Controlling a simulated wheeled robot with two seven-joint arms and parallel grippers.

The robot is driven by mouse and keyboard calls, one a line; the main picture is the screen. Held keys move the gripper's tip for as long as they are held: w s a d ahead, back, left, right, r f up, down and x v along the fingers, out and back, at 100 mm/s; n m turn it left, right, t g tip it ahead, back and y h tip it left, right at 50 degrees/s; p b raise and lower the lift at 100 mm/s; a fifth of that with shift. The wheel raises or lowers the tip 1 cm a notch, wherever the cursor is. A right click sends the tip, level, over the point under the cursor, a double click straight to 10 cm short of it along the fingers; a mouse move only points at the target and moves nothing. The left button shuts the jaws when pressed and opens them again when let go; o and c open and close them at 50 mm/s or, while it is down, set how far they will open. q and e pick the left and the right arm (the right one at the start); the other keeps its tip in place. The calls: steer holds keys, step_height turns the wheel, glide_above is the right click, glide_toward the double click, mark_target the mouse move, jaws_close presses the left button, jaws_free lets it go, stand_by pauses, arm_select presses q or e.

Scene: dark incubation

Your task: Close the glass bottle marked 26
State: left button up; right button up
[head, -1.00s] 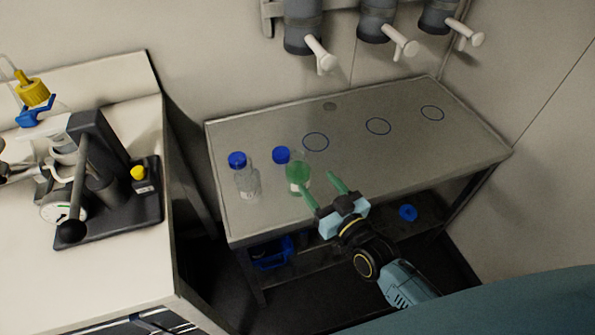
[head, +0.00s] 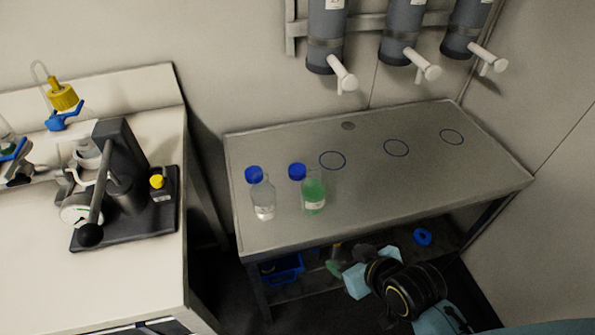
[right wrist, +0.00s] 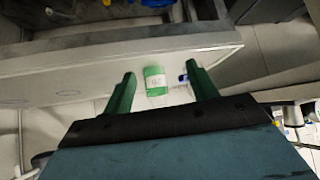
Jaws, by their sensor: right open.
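A clear glass bottle (head: 263,202) with a white label stands near the left end of the grey metal table. A bottle of green liquid (head: 313,197) stands to its right. A blue cap (head: 253,174) shows at the clear bottle's upper left, and another blue cap (head: 297,171) at the green bottle's upper left. I cannot read a number on either bottle. My right gripper (head: 337,259) is open and empty, in front of the table's front edge. In the right wrist view the green bottle (right wrist: 155,82) appears between its fingers (right wrist: 161,70), apart from them. My left gripper is out of view.
The metal table (head: 400,185) has blue circles and is bare on its right. Dispensers with white taps (head: 343,75) hang above it. A blue ring-shaped thing (head: 422,236) and a blue crate (head: 284,270) are below. A white bench (head: 140,262) with a press stands left.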

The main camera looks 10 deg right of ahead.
steer(key=s+d+f+g+h, duration=0.2)
steer(key=s+d+f+g, duration=0.15)
steer(key=s, duration=0.35)
steer(key=s+f+g, duration=0.1)
steer(key=s+f, duration=0.2)
steer(key=f, duration=0.6)
steer(key=s+d+f+m+g, duration=0.1)
steer(key=s+f, duration=0.2)
steer(key=f, duration=0.5)
steer(key=s+f+g, duration=0.1)
steer(key=s+f, duration=0.3)
steer(key=f, duration=0.5)
steer(key=s+d+f, duration=0.2)
steer(key=s+f, duration=0.5)
steer(key=s, duration=0.5)
steer(key=shift+d+f+g+h, duration=0.2)
steer(key=shift+f+g+h, duration=0.1)
steer(key=shift+f+g, duration=0.15)
